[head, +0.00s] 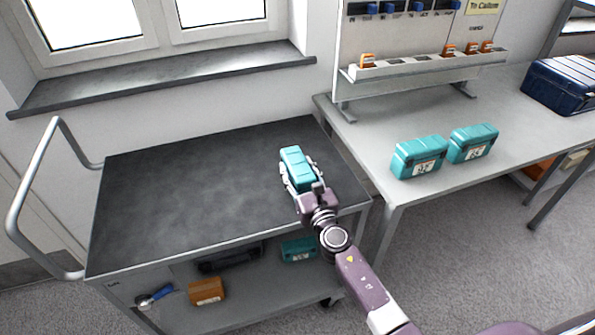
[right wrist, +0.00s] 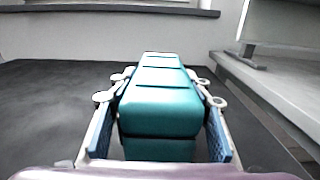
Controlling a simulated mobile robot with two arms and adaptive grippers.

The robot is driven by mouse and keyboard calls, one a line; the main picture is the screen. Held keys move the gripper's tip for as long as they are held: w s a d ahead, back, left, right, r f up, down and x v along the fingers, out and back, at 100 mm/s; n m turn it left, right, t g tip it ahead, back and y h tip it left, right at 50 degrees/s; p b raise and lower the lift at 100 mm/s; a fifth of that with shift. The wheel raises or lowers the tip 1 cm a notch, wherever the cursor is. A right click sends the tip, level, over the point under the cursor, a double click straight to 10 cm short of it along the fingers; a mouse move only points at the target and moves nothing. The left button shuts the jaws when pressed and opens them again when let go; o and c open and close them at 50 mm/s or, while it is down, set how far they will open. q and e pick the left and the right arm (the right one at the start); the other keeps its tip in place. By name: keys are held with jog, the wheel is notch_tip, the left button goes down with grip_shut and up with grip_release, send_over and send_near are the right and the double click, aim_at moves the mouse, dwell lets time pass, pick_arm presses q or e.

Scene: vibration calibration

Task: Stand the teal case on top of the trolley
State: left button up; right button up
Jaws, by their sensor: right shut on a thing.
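The teal case (head: 296,164) is held by my right gripper (head: 300,178) at the right part of the trolley's dark top (head: 185,195). In the right wrist view the teal case (right wrist: 160,108) sits between the two blue-padded fingers, which are shut on its sides. Whether its underside touches the trolley top or is a little above it, I cannot tell. My left gripper is not in view.
Two more teal cases (head: 418,157) stand on the grey bench (head: 340,110) at right, and another (head: 298,250) is on the trolley's lower shelf with an orange box (head: 206,291). A navy case (head: 562,84) is further right. The trolley top is otherwise clear.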

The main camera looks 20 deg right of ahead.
aim_at(307, 187)
jog(key=shift+r, duration=0.1)
jog(key=shift+f, duration=0.2)
jog(key=o, duration=1.6)
jog(key=shift+r, duration=0.1)
jog(key=s, duration=1.2)
jog(key=shift+d, duration=0.2)
